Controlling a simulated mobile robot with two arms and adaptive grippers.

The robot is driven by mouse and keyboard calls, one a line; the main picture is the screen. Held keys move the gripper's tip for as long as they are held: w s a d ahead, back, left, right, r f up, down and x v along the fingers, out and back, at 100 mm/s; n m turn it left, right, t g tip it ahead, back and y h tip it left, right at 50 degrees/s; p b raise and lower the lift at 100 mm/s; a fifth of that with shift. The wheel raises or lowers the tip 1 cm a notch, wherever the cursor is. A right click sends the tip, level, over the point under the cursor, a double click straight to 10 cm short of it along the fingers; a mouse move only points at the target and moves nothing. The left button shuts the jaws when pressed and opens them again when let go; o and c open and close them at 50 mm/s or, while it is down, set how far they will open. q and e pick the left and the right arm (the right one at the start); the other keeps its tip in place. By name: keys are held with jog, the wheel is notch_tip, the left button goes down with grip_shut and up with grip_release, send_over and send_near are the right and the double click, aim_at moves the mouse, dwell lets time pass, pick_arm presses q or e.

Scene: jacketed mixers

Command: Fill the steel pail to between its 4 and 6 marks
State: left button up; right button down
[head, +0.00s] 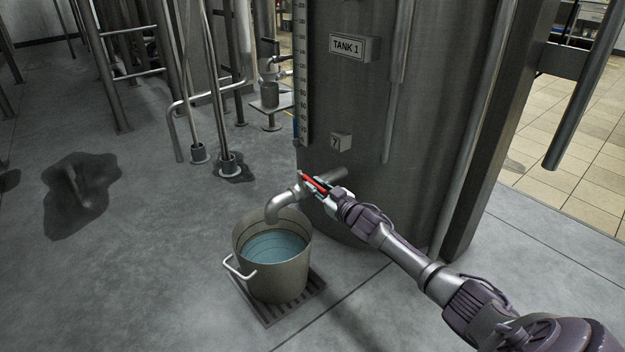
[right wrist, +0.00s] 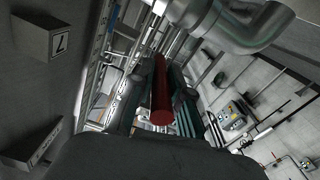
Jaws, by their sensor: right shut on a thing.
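The steel pail (head: 282,283) stands upright on a floor grate, with bluish liquid (head: 275,247) in it. Faint lines ring its inner wall above and near the liquid, but I cannot read their numbers. A bent spout (head: 277,203) from the tank (head: 385,130) labelled TANK 1 opens over the pail; it also shows in the right wrist view (right wrist: 262,25). No stream is clearly visible. My right gripper (head: 318,185) is shut on the red valve handle (head: 313,182) at the spout. The red handle lies between the fingers in the right wrist view (right wrist: 161,95). My left gripper is not in view.
The grate (head: 268,317) lies under the pail, whose white side handle (head: 237,268) sticks out left. Steel pipes and legs (head: 228,165) stand behind. A dark wet patch (head: 80,190) is on the floor at left. The floor between is clear.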

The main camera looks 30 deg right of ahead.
jog(key=shift+d+y, duration=0.2)
jog(key=shift+y, duration=0.1)
jog(key=c, duration=1.1)
grip_release()
jog(key=shift+s, duration=0.1)
jog(key=s, duration=0.7)
jog(key=s+d, duration=0.1)
jog(key=s, duration=0.3)
jog(key=shift+s, duration=0.35)
